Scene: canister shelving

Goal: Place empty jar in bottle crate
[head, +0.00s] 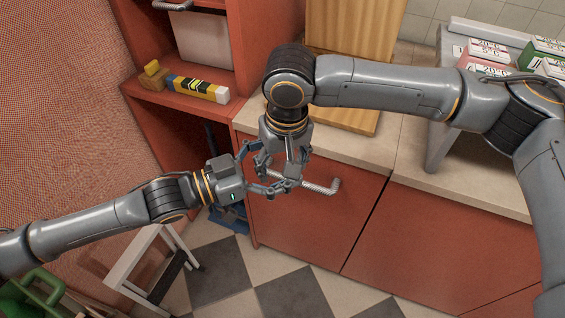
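My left gripper (270,168) comes in from the left, and my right gripper (284,176) points down from above. They meet in front of the red cabinet, with their fingers overlapping in the picture. The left fingers are spread apart, one above the other. A pale, possibly see-through shape shows between the fingers. I cannot tell whether it is the empty jar or which gripper holds it. No bottle crate can be made out clearly. A green object with a handle (38,286) is cut off at the lower left, and I cannot tell what it is.
A pale countertop (408,160) tops the red cabinet (315,225), which has a metal handle (322,187). A wooden board (352,30) stands on the counter. A white step stool (140,268) stands on the checkered floor.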

